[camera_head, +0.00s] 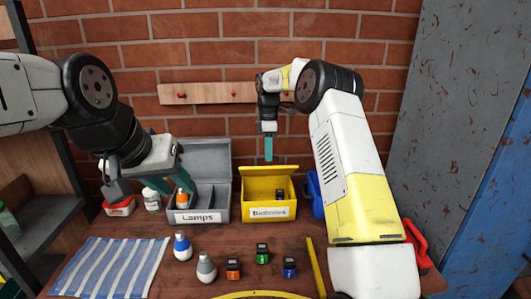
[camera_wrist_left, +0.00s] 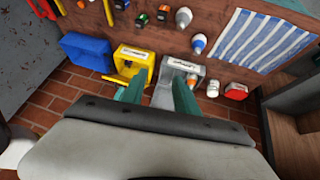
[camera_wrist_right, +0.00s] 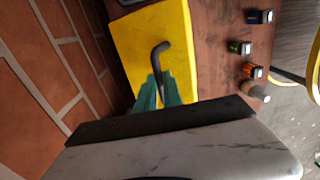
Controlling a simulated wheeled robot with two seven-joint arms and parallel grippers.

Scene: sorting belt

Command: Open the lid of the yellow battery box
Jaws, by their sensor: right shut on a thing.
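The yellow battery box (camera_head: 268,210) stands on the table with a "Batteries" label on its front. Its lid (camera_head: 255,184) is raised at the back, and a battery (camera_head: 280,194) shows inside. In the right wrist view the lid's outer face (camera_wrist_right: 135,45) carries a dark bent handle (camera_wrist_right: 161,57). My right gripper (camera_head: 268,150) is at the lid's top edge, its fingers (camera_wrist_right: 158,88) shut on the handle; the head view hides this grip. My left gripper (camera_head: 170,182) is open and empty above the grey lamp box; its spread fingers show in the left wrist view (camera_wrist_left: 158,92).
The open grey "Lamps" box (camera_head: 225,207) stands left of the yellow box, with an orange-and-white lamp (camera_head: 182,200) in it. A blue bin (camera_head: 316,196) stands to the right. Lamps and batteries stand in front, beside a striped cloth (camera_head: 110,267). A brick wall is close behind.

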